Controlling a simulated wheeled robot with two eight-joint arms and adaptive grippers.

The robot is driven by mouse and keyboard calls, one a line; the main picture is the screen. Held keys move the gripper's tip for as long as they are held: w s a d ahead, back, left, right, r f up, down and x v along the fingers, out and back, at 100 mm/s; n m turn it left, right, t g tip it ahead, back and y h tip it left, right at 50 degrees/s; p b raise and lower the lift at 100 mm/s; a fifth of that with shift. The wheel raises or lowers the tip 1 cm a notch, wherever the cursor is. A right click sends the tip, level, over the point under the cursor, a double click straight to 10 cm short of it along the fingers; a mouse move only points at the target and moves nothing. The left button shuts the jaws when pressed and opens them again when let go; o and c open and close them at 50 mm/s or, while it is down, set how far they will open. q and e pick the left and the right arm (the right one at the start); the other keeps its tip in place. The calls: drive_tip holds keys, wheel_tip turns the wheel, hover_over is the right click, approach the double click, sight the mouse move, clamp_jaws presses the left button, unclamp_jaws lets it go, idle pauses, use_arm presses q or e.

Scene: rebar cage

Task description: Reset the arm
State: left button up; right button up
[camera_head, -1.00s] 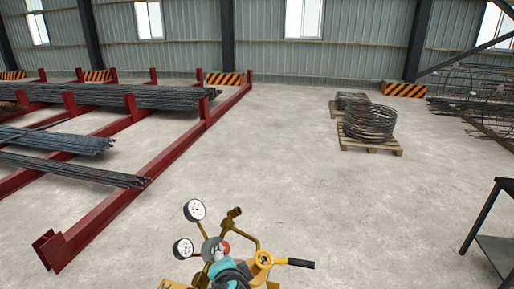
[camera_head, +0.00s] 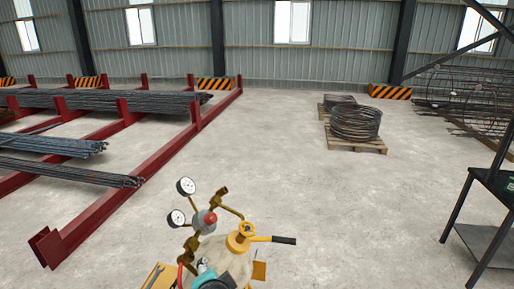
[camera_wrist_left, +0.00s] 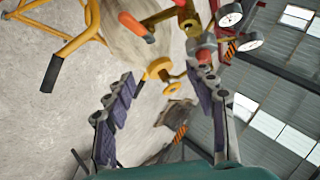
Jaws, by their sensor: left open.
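My left gripper (camera_wrist_left: 165,80) shows in the left wrist view with its two dark, ridged fingers spread wide and nothing between them. A gas cylinder cart with two dial gauges (camera_head: 186,186) and a yellow valve (camera_head: 240,238) stands at the bottom middle of the head view. In the left wrist view its gauges (camera_wrist_left: 230,14) and yellow cart frame (camera_wrist_left: 75,35) are beyond the fingertips, upside down. I cannot tell how far the fingers are from the cart. A teal and dark part at the bottom of the head view is mostly cut off. My right gripper is not in view.
A red steel rack (camera_head: 110,205) with rebar bundles (camera_head: 70,172) fills the left. Wire coils (camera_head: 355,122) sit on a wooden pallet (camera_head: 355,145) at the back right. A dark table (camera_head: 492,190) stands at the right edge. The concrete floor between is clear.

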use_arm(q)
drive_tip(key=s+a+f+n+g+b, duration=0.1)
drive_tip(key=s+a+f+n+b, duration=0.1)
drive_tip(key=f+b, duration=0.4)
drive_tip(key=s+a+f+n+h+b, duration=0.1)
drive_tip(key=s+f+n+b, duration=0.3)
drive_tip(key=f, duration=0.8)
drive_tip(key=s+a+f+n+g+h+b, duration=0.1)
drive_tip(key=s+a+f+n+b, duration=0.2)
drive_tip(key=f+b, duration=0.5)
drive_tip(key=shift+s+a+f+n+g, duration=0.3)
drive_tip(key=shift+s+a+f+n, duration=0.1)
drive_tip(key=shift+f, duration=0.25)
